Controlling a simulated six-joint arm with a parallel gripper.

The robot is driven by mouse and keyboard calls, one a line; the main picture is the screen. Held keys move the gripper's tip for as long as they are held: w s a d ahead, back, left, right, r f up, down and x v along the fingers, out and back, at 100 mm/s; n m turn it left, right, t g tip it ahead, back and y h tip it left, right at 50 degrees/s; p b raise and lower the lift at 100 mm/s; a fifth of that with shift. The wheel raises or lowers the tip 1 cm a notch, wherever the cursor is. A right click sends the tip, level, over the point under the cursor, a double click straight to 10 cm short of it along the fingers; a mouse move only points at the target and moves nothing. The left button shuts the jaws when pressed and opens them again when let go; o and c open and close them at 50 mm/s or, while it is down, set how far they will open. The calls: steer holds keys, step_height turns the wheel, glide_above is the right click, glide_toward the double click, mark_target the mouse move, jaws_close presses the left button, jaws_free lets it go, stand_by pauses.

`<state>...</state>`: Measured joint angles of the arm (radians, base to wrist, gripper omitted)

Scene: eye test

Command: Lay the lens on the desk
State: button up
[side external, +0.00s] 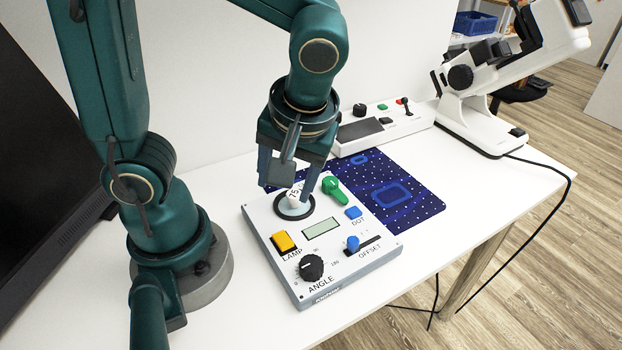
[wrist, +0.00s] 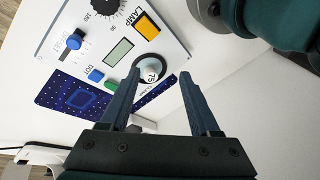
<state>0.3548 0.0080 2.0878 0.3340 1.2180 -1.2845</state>
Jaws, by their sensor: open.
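The lens (side external: 296,194) shows as a small white piece marked 75, at a dark ring (side external: 281,213) on top of the white instrument box (side external: 277,225). Its lower part and exact fit in the ring are hard to make out. In the wrist view the white piece (wrist: 152,72) lies between my fingertips, nearer the left one. My gripper (side external: 288,189) is open, pointing down over the ring, with a finger to either side of the lens. I cannot tell whether a finger touches it. The wrist view shows both fingers of my gripper (wrist: 160,77) spread apart.
The box carries a yellow LAMP button (side external: 284,242), a black ANGLE knob (side external: 311,266), a blue OFFSET slider (side external: 353,243) and a green lever (side external: 335,188). A blue dotted mat (side external: 425,197) lies behind.

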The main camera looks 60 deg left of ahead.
steer(key=r+m+t+h, duration=0.1)
steer(key=m+t, duration=0.1)
steer(key=r+m+t+h, duration=0.1)
steer(key=m, duration=0.2)
steer(key=s+r+m+t+h, duration=0.1)
steer(key=r+m+t+h, duration=0.1)
steer(key=m, duration=0.1)
steer(key=shift+d+r+t, duration=0.1)
steer(key=shift+d+t, duration=0.2)
steer(key=shift+d, duration=0.1)
steer(key=shift+o, duration=0.5)
steer(key=shift+w+r+m, duration=0.1)
steer(key=shift+r+m, duration=0.05)
steer(key=shift+m, duration=0.35)
